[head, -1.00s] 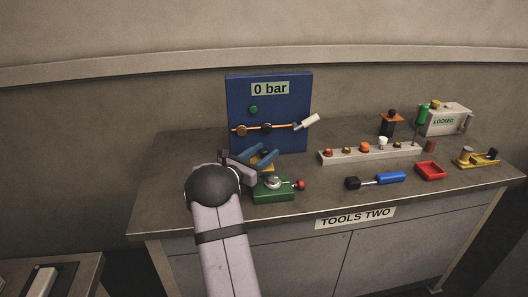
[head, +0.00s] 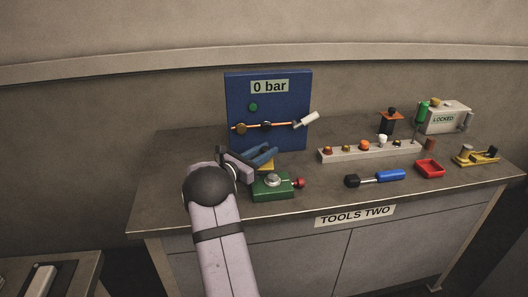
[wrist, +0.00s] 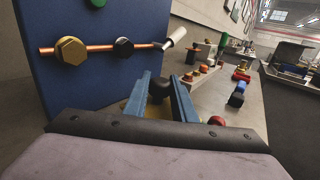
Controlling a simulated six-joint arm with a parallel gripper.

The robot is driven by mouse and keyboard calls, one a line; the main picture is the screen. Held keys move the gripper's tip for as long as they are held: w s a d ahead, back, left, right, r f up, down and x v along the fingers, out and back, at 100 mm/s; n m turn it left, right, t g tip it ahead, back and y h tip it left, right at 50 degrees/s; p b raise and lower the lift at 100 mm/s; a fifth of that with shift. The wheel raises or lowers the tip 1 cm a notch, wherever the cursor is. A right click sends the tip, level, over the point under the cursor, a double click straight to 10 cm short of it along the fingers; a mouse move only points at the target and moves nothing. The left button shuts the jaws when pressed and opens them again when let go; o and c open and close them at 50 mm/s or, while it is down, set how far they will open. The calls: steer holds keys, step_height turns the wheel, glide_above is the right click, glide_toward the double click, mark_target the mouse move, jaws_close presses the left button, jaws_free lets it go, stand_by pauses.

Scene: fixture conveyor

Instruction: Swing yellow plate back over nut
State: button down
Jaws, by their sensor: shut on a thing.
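The yellow plate (head: 267,166) is at the back of a green block (head: 272,192), mostly hidden by my blue fingers in the head view. My gripper (head: 272,154) is over it, behind the block. A silver round part (head: 272,180), perhaps the nut, sits uncovered on top of the green block. A brass hex nut (head: 240,128) is on the copper pipe of the blue panel.
The blue panel (head: 290,88), reading 0 bar, stands close behind my gripper. A red knob (head: 298,183) sticks out right of the block. A blue-handled tool (head: 389,175), red tray (head: 430,169) and grey rack (head: 372,153) are farther right. The bench's left end is clear.

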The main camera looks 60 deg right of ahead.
mark_target(272, 162)
steer(key=m+g, duration=0.1)
steer(key=s+m+g, duration=0.1)
steer(key=g+y, duration=0.1)
steer(key=g, duration=0.1)
steer(key=shift+s+a+m, duration=0.1)
steer(key=shift+s+m, duration=0.15)
steer(key=shift+m, duration=0.15)
steer(key=shift+s+a+m+g+y, duration=0.15)
steer(key=shift+s+m+g+y, duration=0.35)
steer(key=shift+m+g+y, duration=0.45)
steer(key=shift+s+a+m+g+y, duration=0.15)
steer(key=shift+s+m+g+y, duration=0.4)
steer(key=shift+g, duration=0.7)
steer(key=c, duration=1.5)
jaws_free()
steer(key=shift+o, duration=0.2)
steer(key=shift+a, duration=0.1)
steer(key=shift+b+v, duration=0.85)
steer(key=shift+v, duration=2.8)
steer(key=shift+w+f, duration=0.1)
